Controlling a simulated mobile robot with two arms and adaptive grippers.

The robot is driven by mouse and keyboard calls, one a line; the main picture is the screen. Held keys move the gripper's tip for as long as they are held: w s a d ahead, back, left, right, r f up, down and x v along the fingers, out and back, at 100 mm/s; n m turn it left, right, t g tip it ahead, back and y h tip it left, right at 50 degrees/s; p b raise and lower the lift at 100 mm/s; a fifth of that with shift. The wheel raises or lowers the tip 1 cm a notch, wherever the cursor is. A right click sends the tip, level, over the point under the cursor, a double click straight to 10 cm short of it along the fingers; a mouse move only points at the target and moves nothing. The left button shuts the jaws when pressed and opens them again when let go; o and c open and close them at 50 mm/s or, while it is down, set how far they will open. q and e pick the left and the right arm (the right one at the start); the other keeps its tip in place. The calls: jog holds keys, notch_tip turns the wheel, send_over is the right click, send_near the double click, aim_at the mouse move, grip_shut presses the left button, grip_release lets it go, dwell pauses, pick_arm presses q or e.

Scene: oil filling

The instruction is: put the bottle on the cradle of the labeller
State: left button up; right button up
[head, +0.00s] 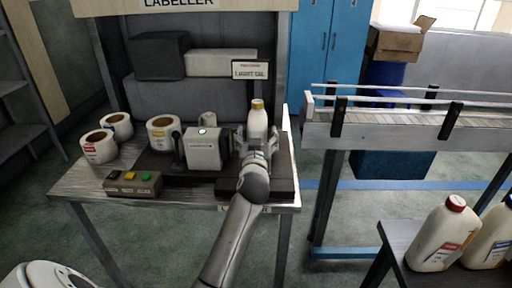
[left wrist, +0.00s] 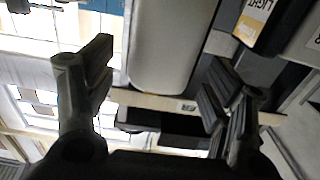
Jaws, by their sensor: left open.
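A white bottle with a tan cap (head: 257,118) stands upright at the right end of the labeller (head: 204,148), beside its grey box. My left gripper (head: 257,143) is open, with its fingers on either side of the bottle's lower part. In the left wrist view the pale bottle (left wrist: 170,45) is between the spread fingers (left wrist: 160,68), with visible gaps beside it. The gripper hides the bottle's base and the cradle in the head view, so I cannot tell how the bottle rests. My right gripper is not in view.
Label rolls (head: 100,146) and a button box (head: 132,184) occupy the left of the labeller table. A small sign (head: 250,70) stands behind the bottle. A conveyor (head: 420,132) is to the right. More bottles (head: 438,237) stand on a dark table at the lower right.

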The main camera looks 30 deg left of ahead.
pick_arm(q)
jog(key=v, duration=0.6)
dwell(0.4)
